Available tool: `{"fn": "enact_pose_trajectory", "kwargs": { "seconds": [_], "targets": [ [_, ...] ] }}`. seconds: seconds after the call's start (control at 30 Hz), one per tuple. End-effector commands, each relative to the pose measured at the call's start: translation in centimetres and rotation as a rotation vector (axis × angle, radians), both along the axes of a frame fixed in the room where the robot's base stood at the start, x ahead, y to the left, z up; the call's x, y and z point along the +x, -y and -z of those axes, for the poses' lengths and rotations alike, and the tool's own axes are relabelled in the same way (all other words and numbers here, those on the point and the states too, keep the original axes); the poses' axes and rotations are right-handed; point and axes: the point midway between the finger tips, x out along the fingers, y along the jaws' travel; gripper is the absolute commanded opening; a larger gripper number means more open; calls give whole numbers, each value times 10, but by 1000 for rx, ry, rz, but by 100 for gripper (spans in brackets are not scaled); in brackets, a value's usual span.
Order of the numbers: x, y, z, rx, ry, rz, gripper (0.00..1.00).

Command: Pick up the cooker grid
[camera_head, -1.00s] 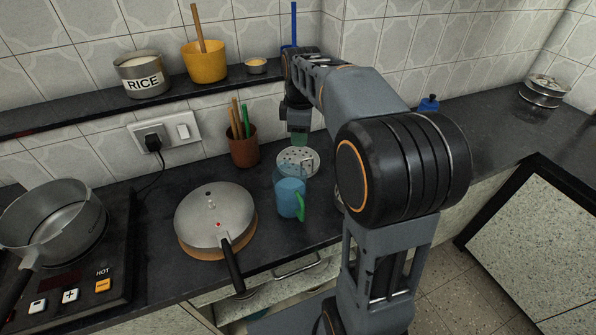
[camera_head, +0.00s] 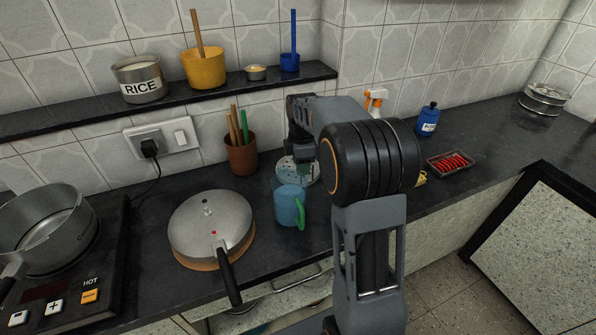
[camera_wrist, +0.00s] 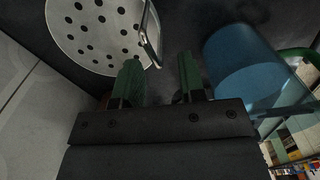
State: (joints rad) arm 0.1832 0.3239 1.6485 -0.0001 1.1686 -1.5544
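The cooker grid is a pale round disc with many holes, lying on the dark counter behind the blue mug (camera_head: 290,207). In the head view the grid (camera_head: 284,171) is partly covered by my gripper (camera_head: 304,170). In the wrist view the grid (camera_wrist: 85,38) fills the upper left, with a thin metal loop handle (camera_wrist: 151,38) standing from its right side. My gripper (camera_wrist: 160,62) is open and empty there, its two green fingers apart. The loop is just beyond the fingertips, nearer the left finger. I cannot tell if they touch.
The mug (camera_wrist: 243,62) is close to the right finger. A brown pot of utensils (camera_head: 241,157) stands behind left, a lidded pan (camera_head: 211,225) at left. A blue bottle (camera_head: 428,120) and a tray of red items (camera_head: 451,163) are to the right. A shelf (camera_head: 180,100) runs behind.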

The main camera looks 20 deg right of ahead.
Motion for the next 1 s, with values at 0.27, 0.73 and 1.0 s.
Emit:
{"fn": "enact_pose_trajectory", "kwargs": {
  "seconds": [0.27, 0.73, 1.0],
  "targets": [
    [0, -1, 38, 0, -2, 0, 37],
    [0, -1, 45, 0, 0, 0, 28],
    [0, -1, 44, 0, 0, 0, 2]
  ]
}}
